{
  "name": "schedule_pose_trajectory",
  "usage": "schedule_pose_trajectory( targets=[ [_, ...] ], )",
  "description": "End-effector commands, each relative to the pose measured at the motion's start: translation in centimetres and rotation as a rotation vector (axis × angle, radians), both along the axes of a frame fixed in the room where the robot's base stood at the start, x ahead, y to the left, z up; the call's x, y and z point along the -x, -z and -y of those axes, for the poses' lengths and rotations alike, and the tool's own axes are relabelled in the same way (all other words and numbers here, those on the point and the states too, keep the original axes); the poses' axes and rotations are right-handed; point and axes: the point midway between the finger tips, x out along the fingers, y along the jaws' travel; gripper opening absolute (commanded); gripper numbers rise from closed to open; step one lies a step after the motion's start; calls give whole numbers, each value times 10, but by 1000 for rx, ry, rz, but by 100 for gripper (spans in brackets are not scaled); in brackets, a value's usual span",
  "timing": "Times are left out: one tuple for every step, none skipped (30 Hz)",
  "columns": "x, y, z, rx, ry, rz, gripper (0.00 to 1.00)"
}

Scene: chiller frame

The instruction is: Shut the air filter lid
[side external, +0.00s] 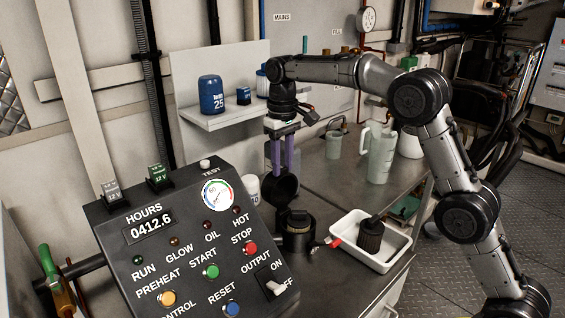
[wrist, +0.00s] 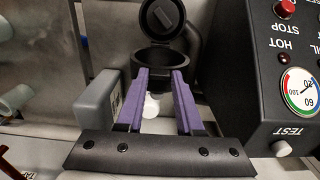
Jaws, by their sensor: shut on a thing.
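The air filter lid (side external: 281,188) is a round black cap standing raised above the black filter housing (side external: 297,238). In the wrist view, the lid (wrist: 160,57) lies just past the fingertips, and the round top of the housing (wrist: 162,18) shows beyond it. My gripper (side external: 282,172) points straight down with two purple fingers at the lid's upper edge. In the wrist view, my gripper (wrist: 159,73) is closed on the lid with a gap between the fingers. The exact contact is partly hidden.
The control panel (side external: 190,250) stands close in front and left of the housing. A white tray (side external: 398,240) holding a dark ribbed cylinder (side external: 370,236) is to the right. A shelf (side external: 225,113) with blue cans is behind. Jugs (side external: 381,155) stand on the bench.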

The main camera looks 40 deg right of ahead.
Motion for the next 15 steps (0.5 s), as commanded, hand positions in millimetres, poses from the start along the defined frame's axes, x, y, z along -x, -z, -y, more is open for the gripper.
schedule_pose_trajectory(
  targets=[
    [0, 0, 1, 2, 0, 0, 4],
    [1, 0, 1, 2, 0, 0, 4],
    [1, 0, 1, 2, 0, -1, 4],
    [2, 0, 1, 2, 0, -1, 4],
    [3, 0, 1, 2, 0, -2, 4],
    [5, -1, 1, 2, 0, -2, 4],
    [6, -1, 1, 2, 0, -2, 4],
    [7, -1, 1, 2, 0, -2, 4],
    [9, -1, 1, 2, 0, -3, 4],
    [10, -1, 1, 2, 0, -3, 4],
    [11, -1, 1, 2, 0, -3, 4],
    [12, -2, 1, 2, 0, -2, 4],
    [13, -2, 1, 2, 0, -2, 4],
    [14, -2, 1, 2, 0, -2, 4],
    [16, -3, 1, 2, 0, -1, 4]
  ],
)
